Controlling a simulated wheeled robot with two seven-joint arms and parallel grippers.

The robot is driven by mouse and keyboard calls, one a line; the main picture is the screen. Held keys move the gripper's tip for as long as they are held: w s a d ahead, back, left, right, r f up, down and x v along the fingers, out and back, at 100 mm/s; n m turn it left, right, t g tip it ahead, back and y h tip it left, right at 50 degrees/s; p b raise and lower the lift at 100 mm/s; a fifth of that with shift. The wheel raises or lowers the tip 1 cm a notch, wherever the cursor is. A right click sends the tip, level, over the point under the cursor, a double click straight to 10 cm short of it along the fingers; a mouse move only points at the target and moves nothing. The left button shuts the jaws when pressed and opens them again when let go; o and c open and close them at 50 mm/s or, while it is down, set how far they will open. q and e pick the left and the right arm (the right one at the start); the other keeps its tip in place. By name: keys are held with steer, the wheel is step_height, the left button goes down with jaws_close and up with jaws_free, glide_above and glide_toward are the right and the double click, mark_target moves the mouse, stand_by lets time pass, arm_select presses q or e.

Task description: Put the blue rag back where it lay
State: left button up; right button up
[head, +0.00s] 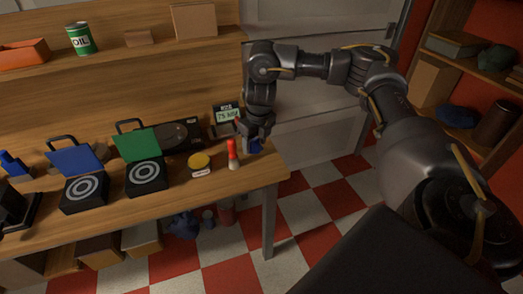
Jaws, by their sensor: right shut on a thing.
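My right gripper (256,139) hangs down at the right end of the wooden workbench. It is shut on a small blue thing, apparently the blue rag (254,147), which shows only in part below the fingers. I cannot tell whether the rag touches the bench top. My left gripper is not in view.
Beside the gripper stand a red-and-white bottle-like item (233,155) and a meter with a lit display (227,117). Further left are a yellow round item (199,161), a green-lidded case (138,146) and a blue-lidded case (76,159). The bench's front edge (140,223) is mostly clear.

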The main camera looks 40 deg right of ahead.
steer(key=w+d+f, duration=0.1)
steer(key=d+f, duration=0.1)
steer(key=w+d+f, duration=0.2)
steer(key=w+d+f+b, duration=0.1)
steer(key=w+d+f, duration=0.1)
steer(key=f, duration=0.1)
steer(key=shift+w+d, duration=0.1)
steer(key=shift+d, duration=0.2)
steer(key=shift+w+d+f, duration=0.1)
steer(key=shift+d+f, duration=0.15)
steer(key=shift+f, duration=0.1)
step_height(320, 180, down, 3)
steer(key=shift+w+p, duration=0.1)
steer(key=shift+p, duration=0.45)
steer(key=shift+f, duration=0.15)
steer(key=shift+f, duration=0.15)
steer(key=o, duration=0.9)
steer(key=shift+o, duration=0.2)
